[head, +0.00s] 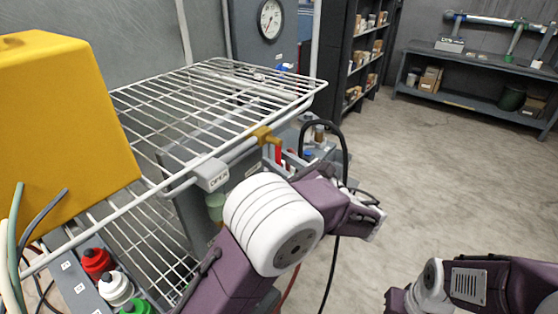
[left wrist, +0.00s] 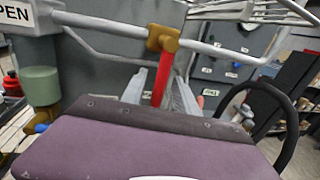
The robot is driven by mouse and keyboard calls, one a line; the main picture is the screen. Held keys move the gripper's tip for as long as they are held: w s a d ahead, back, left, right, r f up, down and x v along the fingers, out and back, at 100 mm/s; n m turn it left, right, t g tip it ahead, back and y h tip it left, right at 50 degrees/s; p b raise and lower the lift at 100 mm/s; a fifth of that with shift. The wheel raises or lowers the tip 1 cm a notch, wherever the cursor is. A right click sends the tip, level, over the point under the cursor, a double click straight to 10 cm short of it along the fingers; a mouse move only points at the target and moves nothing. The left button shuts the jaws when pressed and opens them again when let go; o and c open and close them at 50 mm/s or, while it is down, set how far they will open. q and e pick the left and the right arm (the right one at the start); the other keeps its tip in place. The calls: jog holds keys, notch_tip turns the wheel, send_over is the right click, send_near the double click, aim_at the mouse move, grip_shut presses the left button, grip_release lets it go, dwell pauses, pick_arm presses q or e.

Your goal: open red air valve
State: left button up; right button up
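The red air valve has a brass body (left wrist: 162,38) on a grey pipe, with a red lever (left wrist: 163,82) hanging down from it. In the head view the brass body (head: 264,135) and red lever (head: 278,153) show beyond my left wrist. My left gripper (left wrist: 160,95) is open, with one grey finger on each side of the lever; I cannot tell whether either touches it. A white OPEN sign (head: 212,175) is on the pipe to the left. Of my right arm, only part shows at bottom right; its fingers are not visible.
A wire rack (head: 215,95) stands over the pipe, with a yellow box (head: 60,110) on the left. A black hose (left wrist: 290,120) loops right of the valve. The floor at right is clear.

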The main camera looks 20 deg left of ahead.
pick_arm(q)
jog(key=shift+w+a+f, duration=0.1)
jog(key=shift+a, duration=0.05)
jog(key=shift+c, duration=0.7)
grip_shut()
dwell(0.5)
